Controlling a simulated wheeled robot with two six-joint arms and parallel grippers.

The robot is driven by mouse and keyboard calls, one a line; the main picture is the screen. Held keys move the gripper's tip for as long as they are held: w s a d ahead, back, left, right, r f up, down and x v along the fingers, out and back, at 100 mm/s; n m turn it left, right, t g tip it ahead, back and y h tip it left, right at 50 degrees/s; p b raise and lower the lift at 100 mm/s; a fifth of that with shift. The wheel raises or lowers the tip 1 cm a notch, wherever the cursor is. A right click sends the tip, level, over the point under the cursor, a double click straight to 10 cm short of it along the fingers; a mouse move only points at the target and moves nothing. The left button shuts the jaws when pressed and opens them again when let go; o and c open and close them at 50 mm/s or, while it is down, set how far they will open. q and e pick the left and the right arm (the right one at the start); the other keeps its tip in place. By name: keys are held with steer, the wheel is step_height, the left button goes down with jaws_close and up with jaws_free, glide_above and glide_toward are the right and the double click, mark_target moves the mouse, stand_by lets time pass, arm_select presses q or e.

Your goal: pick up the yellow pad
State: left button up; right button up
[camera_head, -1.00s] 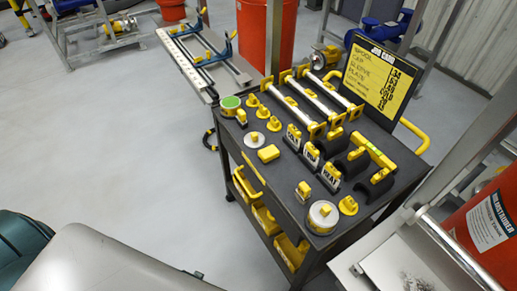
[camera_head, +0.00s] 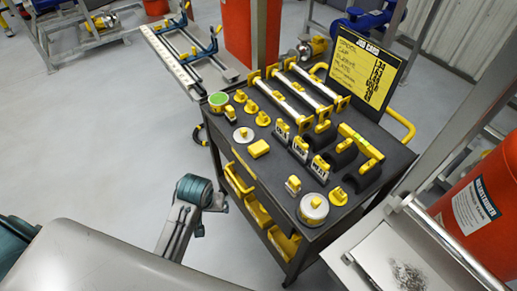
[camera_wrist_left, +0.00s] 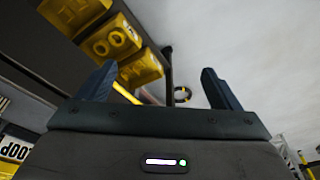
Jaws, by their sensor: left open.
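The yellow pad (camera_head: 258,149), a small flat rounded block, lies on the dark top of the cart (camera_head: 262,178), near its left edge. It does not show clearly in the left wrist view. My left arm rises at the left of the cart in the head view, and its gripper is not clear there. In the left wrist view my left gripper (camera_wrist_left: 160,90) has its two dark fingers spread wide with nothing between them. Beyond them are the cart's side and yellow bins. My right gripper is not in view.
Close around the pad are a round disc (camera_head: 243,134), yellow knobbed pieces and labelled blocks (camera_head: 300,149). A white-topped round can (camera_head: 313,208) stands at the near corner.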

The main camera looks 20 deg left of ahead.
arm_select(q)
steer(key=w+d+r+n+g, duration=0.1)
steer(key=w+d+r+n, duration=0.1)
steer(key=w, duration=0.6)
steer(key=w+d+r+n, duration=0.2)
steer(key=w, duration=0.6)
step_height(320, 180, up, 7)
steer(key=n+g, duration=0.1)
steer(key=n, duration=0.2)
glide_above(259, 146)
steer(key=shift+h, duration=0.4)
steer(key=f, duration=0.1)
steer(key=f+p, duration=0.1)
steer(key=f, duration=0.3)
steer(key=shift+s, duration=0.25)
step_height(259, 146, down, 5)
steer(key=shift+w+r+p, duration=0.1)
steer(key=shift+p, duration=1.15)
steer(key=shift+f, duration=0.35)
steer(key=c, duration=1.1)
